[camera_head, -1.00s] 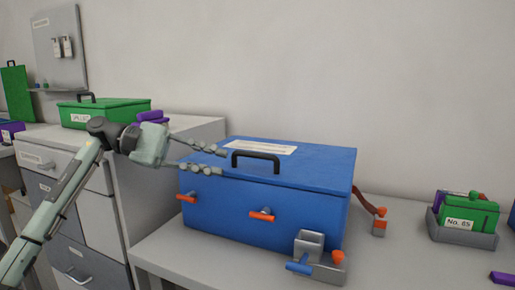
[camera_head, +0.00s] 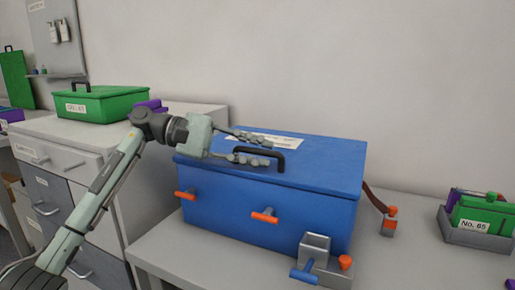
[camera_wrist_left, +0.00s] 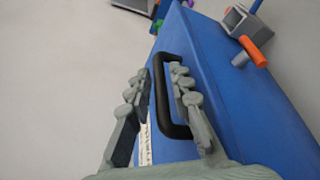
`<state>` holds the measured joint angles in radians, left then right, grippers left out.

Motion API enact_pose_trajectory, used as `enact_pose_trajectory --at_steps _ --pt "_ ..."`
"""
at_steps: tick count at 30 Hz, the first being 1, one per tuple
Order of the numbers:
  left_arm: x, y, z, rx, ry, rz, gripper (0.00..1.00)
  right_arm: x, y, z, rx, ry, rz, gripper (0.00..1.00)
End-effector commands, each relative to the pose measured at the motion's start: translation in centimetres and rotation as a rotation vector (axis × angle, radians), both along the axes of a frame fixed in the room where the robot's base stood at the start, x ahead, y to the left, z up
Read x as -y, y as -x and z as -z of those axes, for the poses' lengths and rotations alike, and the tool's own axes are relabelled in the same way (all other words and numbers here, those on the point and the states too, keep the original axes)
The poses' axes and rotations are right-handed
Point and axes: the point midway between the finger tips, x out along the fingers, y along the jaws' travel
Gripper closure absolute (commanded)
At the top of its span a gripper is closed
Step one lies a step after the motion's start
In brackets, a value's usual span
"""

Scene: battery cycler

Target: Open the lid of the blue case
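The blue case (camera_head: 310,200) stands on the grey bench with its lid (camera_head: 325,160) shut. A black handle (camera_head: 262,150) stands on the lid beside a white label (camera_head: 285,141). Two orange latches, the left one (camera_head: 185,194) and the right one (camera_head: 264,215), show on its front. My left gripper (camera_head: 262,149) is open over the lid, one finger behind the handle and one in front. In the left wrist view the black handle (camera_wrist_left: 159,95) lies between the open fingers, close to the right-hand finger; I cannot tell if they touch. My right gripper is out of view.
A grey holder (camera_head: 314,250) with blue and orange parts stands at the case's front right corner. A red strap with an orange end (camera_head: 389,220) is at its right side. A grey tray (camera_head: 474,238) with a green block is further right. A green case (camera_head: 105,104) sits on drawers at left.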

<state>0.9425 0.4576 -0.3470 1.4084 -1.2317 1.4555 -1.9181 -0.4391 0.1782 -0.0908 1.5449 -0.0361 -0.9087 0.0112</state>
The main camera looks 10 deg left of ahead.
Motion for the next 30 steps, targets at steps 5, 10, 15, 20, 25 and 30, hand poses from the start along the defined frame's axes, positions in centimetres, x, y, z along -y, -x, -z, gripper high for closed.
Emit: enact_pose_trajectory --at_steps 5,10,15,20,25,30 --pt "0.14 -0.01 0.07 -0.001 -0.001 -0.001 0.80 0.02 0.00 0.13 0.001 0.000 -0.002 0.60" --pt "0.12 -0.02 0.07 -0.001 -0.001 -0.001 0.90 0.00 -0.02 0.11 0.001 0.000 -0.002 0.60" --pt "0.10 -0.01 0.08 -0.001 -0.001 -0.001 1.00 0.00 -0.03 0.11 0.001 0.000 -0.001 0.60" --pt "0.08 -0.02 0.08 -0.001 -0.001 -0.001 1.00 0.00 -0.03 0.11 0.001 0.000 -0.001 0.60" --pt "0.07 -0.03 0.03 0.000 -0.001 -0.001 1.00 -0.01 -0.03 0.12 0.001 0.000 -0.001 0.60" --pt "0.10 -0.16 -0.73 0.002 0.000 -0.002 1.00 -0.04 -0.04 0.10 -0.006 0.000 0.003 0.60"
